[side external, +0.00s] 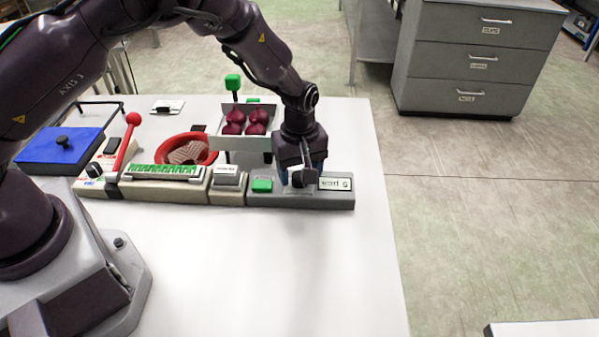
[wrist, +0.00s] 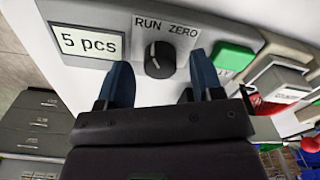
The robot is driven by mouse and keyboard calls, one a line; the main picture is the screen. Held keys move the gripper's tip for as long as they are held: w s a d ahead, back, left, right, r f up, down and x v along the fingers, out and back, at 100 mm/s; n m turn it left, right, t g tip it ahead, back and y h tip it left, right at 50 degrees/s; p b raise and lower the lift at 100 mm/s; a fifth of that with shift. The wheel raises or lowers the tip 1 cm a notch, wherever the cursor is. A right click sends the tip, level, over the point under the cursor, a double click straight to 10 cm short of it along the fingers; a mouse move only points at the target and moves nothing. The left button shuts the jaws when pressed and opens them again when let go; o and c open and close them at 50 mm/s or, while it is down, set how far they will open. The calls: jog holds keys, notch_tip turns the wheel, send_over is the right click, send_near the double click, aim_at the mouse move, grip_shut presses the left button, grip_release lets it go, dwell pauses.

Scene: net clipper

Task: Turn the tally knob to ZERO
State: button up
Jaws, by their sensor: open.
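The tally knob (wrist: 159,60) is a round black dial on the grey tally panel (side external: 270,200). In the wrist view its white mark points up and slightly left, toward the RUN side of the white "RUN ZERO" label (wrist: 166,27). My gripper (wrist: 160,62) is open, with one blue finger on either side of the knob; contact cannot be told. The display (wrist: 88,43), left of the knob, reads "5 pcs". In the side view my gripper (side external: 301,176) is low over the panel and largely covers the knob area.
A green button (wrist: 234,58) sits right of the knob. In the side view, a grey-topped unit (side external: 228,180), a green comb-like strip (side external: 163,171), a red lever (side external: 127,143) and a tray of dark red balls (side external: 246,142) are left of my gripper. The front tabletop (side external: 270,270) is clear.

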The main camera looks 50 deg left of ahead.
jog(key=shift+f, duration=0.55)
jog(key=c, duration=0.9)
